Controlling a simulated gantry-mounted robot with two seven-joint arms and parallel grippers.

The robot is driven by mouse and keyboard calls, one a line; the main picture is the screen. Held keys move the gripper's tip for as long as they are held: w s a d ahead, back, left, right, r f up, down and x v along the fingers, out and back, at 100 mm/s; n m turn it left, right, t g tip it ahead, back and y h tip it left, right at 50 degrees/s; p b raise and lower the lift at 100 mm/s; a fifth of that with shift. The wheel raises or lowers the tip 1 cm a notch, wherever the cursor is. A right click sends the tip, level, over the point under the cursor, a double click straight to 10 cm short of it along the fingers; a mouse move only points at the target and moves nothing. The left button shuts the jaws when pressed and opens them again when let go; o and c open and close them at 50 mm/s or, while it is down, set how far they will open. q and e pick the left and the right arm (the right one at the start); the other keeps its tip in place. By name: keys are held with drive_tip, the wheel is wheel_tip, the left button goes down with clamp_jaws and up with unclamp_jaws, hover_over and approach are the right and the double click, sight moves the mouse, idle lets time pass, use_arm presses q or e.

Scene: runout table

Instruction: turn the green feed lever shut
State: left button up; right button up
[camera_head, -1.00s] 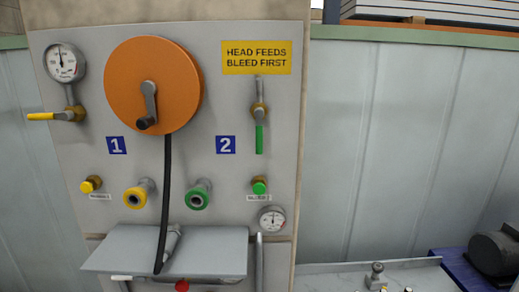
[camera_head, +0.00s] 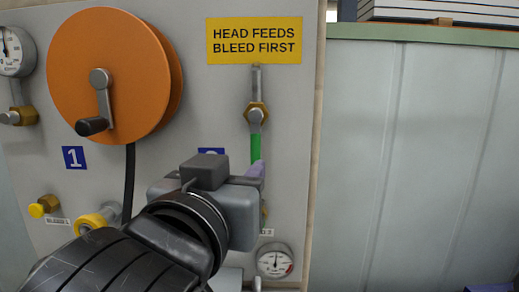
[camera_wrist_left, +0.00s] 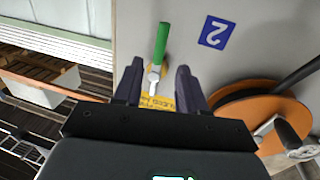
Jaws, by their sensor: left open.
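The green feed lever (camera_head: 255,148) hangs straight down from a brass valve (camera_head: 256,114) on a grey pipe, below the yellow "HEAD FEEDS BLEED FIRST" sign (camera_head: 254,40). My left gripper (camera_head: 257,170) is at the lever's lower end in the head view and hides that end. In the left wrist view, the open, empty left gripper (camera_wrist_left: 160,82) has one finger on each side of the valve's line. The green lever (camera_wrist_left: 161,42) points up in that picture, beyond the fingertips. I cannot tell whether a finger touches it. My right gripper is not in view.
An orange hose reel (camera_head: 115,75) with a crank stands out from the panel, left of the lever. A gauge (camera_head: 274,262) sits below the gripper. My left arm hides the panel's lower middle. The pale wall right of the panel is clear.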

sight(254, 155)
use_arm(q)
drive_tip(key=p+x, duration=0.3)
drive_tip(key=x, duration=0.5)
drive_tip(key=shift+w, duration=0.1)
drive_tip(key=shift+x, duration=0.8)
clamp_jaws()
